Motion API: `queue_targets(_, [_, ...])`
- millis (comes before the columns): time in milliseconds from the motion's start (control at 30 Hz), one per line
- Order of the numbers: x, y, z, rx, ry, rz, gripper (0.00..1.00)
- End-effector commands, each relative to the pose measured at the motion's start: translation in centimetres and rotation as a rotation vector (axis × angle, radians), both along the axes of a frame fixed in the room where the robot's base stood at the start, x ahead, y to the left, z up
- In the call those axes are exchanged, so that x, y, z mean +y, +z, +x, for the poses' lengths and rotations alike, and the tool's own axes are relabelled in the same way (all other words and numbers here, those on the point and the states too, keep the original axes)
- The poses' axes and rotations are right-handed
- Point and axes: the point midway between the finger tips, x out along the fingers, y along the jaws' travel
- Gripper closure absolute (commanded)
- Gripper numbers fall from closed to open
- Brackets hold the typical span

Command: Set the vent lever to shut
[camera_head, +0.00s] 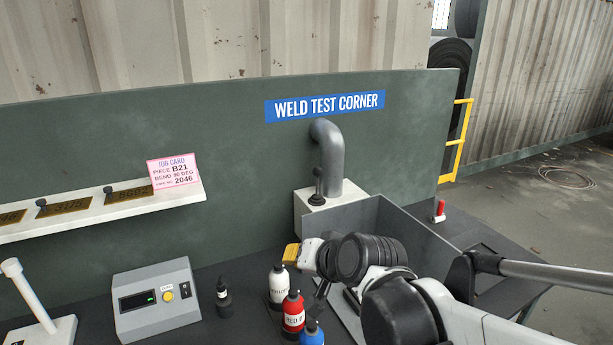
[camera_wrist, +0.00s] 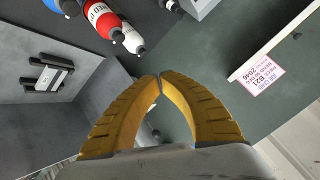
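A small black-knobbed lever (camera_head: 317,187) stands upright on a white box (camera_head: 345,195) at the foot of a grey bent pipe (camera_head: 330,155) in the head view. No label shows which one is the vent lever. My gripper (camera_head: 291,254) is in front of and below the white box, apart from both levers. In the wrist view its yellow fingers (camera_wrist: 160,77) meet at the tips, with nothing held between them.
White (camera_head: 278,286), red (camera_head: 293,312) and blue (camera_head: 312,333) bottles stand close under my gripper. A grey open-topped bin (camera_head: 425,240) is beside my arm. A control box (camera_head: 155,300) and a small black bottle (camera_head: 224,299) are left. A green wall (camera_head: 230,150) stands behind.

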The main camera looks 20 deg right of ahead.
Motion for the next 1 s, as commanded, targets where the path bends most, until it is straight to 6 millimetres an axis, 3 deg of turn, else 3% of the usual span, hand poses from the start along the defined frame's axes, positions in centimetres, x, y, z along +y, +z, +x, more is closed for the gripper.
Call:
queue_targets(233, [-4.5, 3.4, 6.4, -0.15, -0.21, 0.273, 1.0])
queue_targets(400, [-11.0, 5.3, 10.7, -0.31, -0.427, 0.549, 1.0])
queue_targets(600, [-16.9, 5.5, 12.2, -0.439, -0.593, 0.763, 1.0])
queue_targets(833, [-18.5, 5.1, 13.2, -0.473, -0.634, 0.819, 1.0])
queue_targets(1000, [-18.9, 4.6, 15.9, -0.471, -0.631, 0.817, 1.0])
